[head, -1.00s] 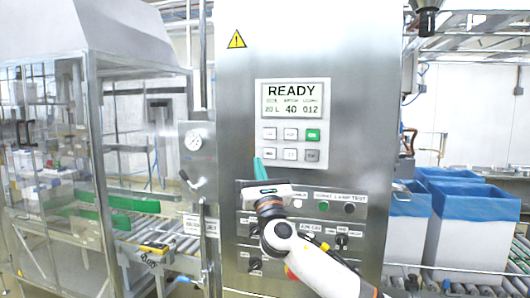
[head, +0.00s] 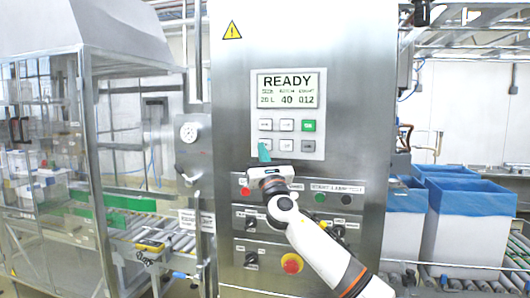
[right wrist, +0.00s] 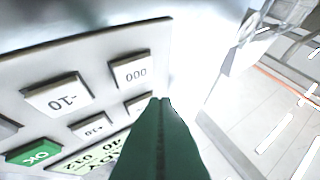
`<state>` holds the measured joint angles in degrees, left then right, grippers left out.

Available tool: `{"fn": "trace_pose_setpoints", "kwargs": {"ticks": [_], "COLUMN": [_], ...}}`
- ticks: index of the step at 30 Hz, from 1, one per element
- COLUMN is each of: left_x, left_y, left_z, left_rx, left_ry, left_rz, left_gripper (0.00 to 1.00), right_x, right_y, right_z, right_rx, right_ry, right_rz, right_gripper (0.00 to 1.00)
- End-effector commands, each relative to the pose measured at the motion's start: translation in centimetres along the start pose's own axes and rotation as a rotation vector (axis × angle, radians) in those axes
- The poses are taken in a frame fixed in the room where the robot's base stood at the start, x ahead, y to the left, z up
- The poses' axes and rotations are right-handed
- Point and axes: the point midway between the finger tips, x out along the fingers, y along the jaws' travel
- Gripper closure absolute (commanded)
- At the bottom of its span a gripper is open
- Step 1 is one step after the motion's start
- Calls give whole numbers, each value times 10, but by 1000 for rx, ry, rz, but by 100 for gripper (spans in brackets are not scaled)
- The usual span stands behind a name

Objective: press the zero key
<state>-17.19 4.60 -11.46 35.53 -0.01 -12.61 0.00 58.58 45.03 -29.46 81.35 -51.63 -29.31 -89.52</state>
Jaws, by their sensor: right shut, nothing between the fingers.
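The zero key, marked 000 (right wrist: 134,70), is a pale key on the control panel, seen upside down in the right wrist view. In the head view it is the bottom left key of the keypad, and my right gripper's fingertips mostly cover it. My right gripper (head: 264,150) has green fingers, shut and empty, pointing up at the keypad's lower left corner. In the right wrist view the fingers (right wrist: 162,105) stand beside the zero key. I cannot tell whether they touch the panel. My left gripper is not in view.
The display (head: 288,90) reads READY, with 40 and 012 below. Close by are the -10 key (right wrist: 58,97) and the green OK key (head: 309,126). Knobs and a red button (head: 291,264) are below. Blue-lined boxes (head: 470,225) stand at right, a conveyor at left.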

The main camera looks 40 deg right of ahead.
Motion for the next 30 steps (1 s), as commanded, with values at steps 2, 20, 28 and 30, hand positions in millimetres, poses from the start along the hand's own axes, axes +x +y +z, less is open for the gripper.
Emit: {"fn": "trace_pose_setpoints", "kwargs": {"ticks": [2, 20, 28, 30], "left_x": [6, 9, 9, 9], "left_y": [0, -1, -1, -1], "left_z": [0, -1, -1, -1], "left_rx": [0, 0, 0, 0], "left_ry": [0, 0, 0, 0], "left_rz": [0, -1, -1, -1], "left_gripper": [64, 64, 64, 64], "right_x": [5, 14, 13, 13], "right_y": [4, 10, 10, 10], "right_z": [5, 10, 10, 10], "right_rx": [-1, 0, 0, 0], "right_ry": [1, -1, -1, -1], "right_rz": [2, 0, 0, 0], "right_gripper": [100, 100, 100, 100]}}
